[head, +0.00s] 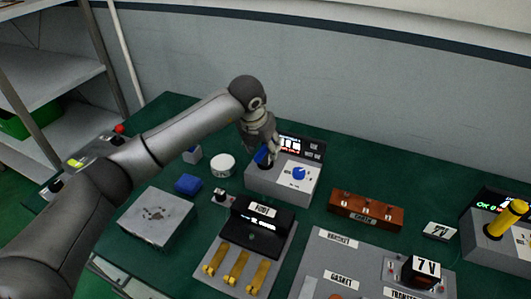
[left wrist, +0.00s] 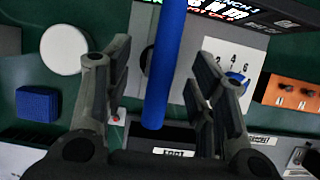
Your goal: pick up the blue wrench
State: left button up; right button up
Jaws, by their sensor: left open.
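The blue wrench shows in the left wrist view as a long blue handle (left wrist: 163,70) standing up between my finger pads. In the head view a short blue part of it (head: 262,157) shows at the left of a grey box (head: 262,188) with a screen. My left gripper (head: 268,150) is over that box. In the left wrist view the gripper (left wrist: 160,80) is open, one finger on each side of the handle, with visible gaps. The wrench's far end runs out of the wrist frame. My right gripper is not in view.
A blue dial (head: 299,173) sits on the same box, right of the wrench. A white round thing (head: 222,165) and a blue block (head: 188,184) lie to the left. A black fuse unit (head: 262,221) with yellow levers stands in front. A brown block (head: 365,209) is to the right.

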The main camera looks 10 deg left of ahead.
pick_arm(q)
jog(key=shift+x, duration=1.5)
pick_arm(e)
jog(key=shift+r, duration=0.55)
pick_arm(q)
jog(key=shift+c, duration=0.3)
grip_shut()
jog(key=shift+r, duration=0.2)
